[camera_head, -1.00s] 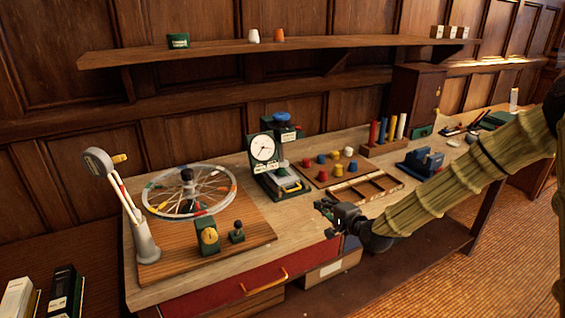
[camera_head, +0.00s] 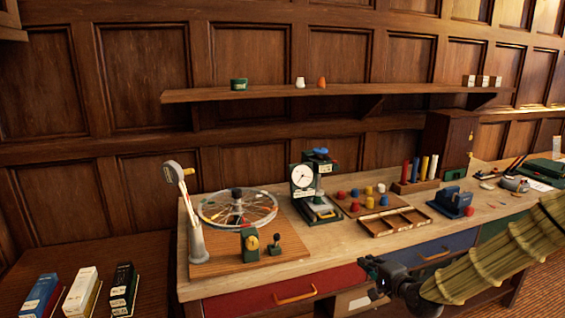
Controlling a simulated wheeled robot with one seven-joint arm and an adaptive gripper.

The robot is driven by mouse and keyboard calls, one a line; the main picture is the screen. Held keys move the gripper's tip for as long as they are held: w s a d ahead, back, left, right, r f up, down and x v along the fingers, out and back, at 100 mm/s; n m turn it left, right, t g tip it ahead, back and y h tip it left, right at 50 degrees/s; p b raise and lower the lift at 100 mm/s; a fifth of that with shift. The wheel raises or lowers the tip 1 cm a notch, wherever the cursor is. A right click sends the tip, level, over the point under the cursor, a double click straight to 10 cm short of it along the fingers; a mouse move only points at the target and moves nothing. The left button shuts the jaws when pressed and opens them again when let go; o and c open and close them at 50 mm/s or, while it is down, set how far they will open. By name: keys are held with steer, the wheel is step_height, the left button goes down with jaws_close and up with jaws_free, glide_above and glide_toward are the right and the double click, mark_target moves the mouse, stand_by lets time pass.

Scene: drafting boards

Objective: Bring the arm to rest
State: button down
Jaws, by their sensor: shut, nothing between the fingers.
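My arm, in a ribbed yellow-green sleeve, reaches in from the lower right of the head view. My gripper (camera_head: 371,267) is at its end, dark, small in the picture and shut with nothing in it. It is in front of the workbench (camera_head: 330,245), by the drawer fronts, and appears apart from the things on the bench top. The sleeve hides part of the bench's lower right side.
On the bench stand a spoked wheel (camera_head: 237,208) on a board, a dial device (camera_head: 303,177), a compartment tray (camera_head: 396,222) and a blue block device (camera_head: 453,201). A red drawer (camera_head: 260,301) faces front. Boxes (camera_head: 82,291) stand at lower left. A shelf (camera_head: 350,90) runs above.

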steer(key=s+a+f+n+g+h, duration=0.1)
steer(key=s+a+f+n+g, duration=0.25)
steer(key=s+f, duration=0.75)
steer(key=s+a+f+n+g, duration=0.35)
steer(key=s+f, duration=0.45)
steer(key=f, duration=0.4)
steer(key=s+d+f+n+g+h, duration=0.1)
steer(key=s+f+n+g, duration=0.1)
steer(key=s, duration=0.8)
steer(key=s+d+f+n+g+h, duration=0.1)
steer(key=s+f+n+g, duration=0.1)
steer(key=s, duration=0.8)
steer(key=s+d+f+n+g+h, duration=0.1)
steer(key=s+f+n+g+h, duration=0.1)
steer(key=s+f, duration=0.4)
steer(key=s+g, duration=0.1)
steer(key=s, duration=0.3)
steer(key=shift+d, duration=0.4)
steer(key=shift+a, duration=0.1)
